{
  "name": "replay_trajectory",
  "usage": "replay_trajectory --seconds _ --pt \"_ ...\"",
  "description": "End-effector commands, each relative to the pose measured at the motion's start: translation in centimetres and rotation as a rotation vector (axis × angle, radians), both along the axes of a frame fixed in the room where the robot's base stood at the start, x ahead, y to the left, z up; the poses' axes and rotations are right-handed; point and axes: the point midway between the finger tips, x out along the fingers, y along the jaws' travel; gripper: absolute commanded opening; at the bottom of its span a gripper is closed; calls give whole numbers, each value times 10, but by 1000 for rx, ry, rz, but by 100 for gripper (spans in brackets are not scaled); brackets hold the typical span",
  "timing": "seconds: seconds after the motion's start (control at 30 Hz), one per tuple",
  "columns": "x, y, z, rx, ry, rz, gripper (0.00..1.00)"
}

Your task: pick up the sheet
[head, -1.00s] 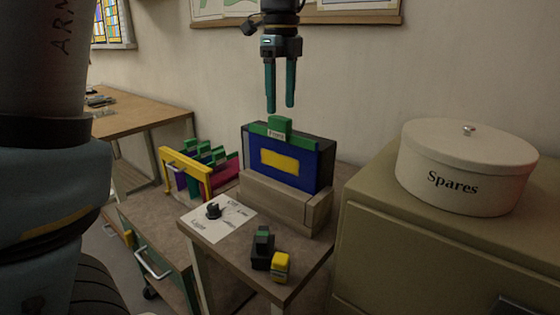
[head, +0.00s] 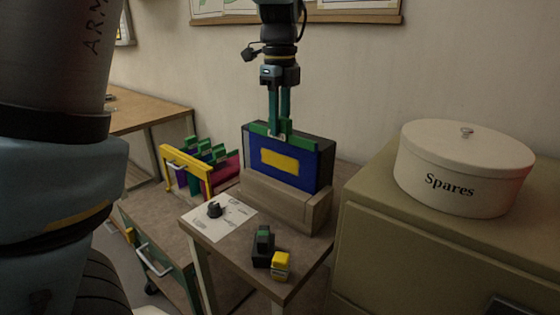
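The sheet (head: 308,163) is a blue panel with a yellow block in its middle and a green strip along its top edge. It stands upright in a slotted wooden stand (head: 265,199), in front of a dark grey panel. A green tab rises from the middle of its top edge. My gripper (head: 280,132) points straight down over the tab, with its teal fingers close together and shut on it. The fingers hide most of the tab. The sheet rests in the stand.
A yellow-ended rack (head: 184,168) with several coloured sheets is at left. A white card (head: 232,222) with a dark knob (head: 214,209), a black block (head: 263,245) and a yellow block (head: 281,266) lie on the table. A white Spares tin (head: 462,165) stands on the right cabinet.

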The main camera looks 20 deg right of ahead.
Motion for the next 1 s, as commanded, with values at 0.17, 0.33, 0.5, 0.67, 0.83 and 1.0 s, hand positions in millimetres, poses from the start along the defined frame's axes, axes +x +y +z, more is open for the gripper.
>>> replay_trajectory --seconds 0.17,0.33,0.5,0.67,0.83,1.0 --pt "0 0 0 0 0 0 6" --pt "0 0 0 0 0 0 0" --pt "0 0 0 0 0 0 0" --pt "0 0 1 -1 0 0 0" --pt "0 0 2 -2 -1 0 0" --pt "1 -1 10 -3 -2 1 0"
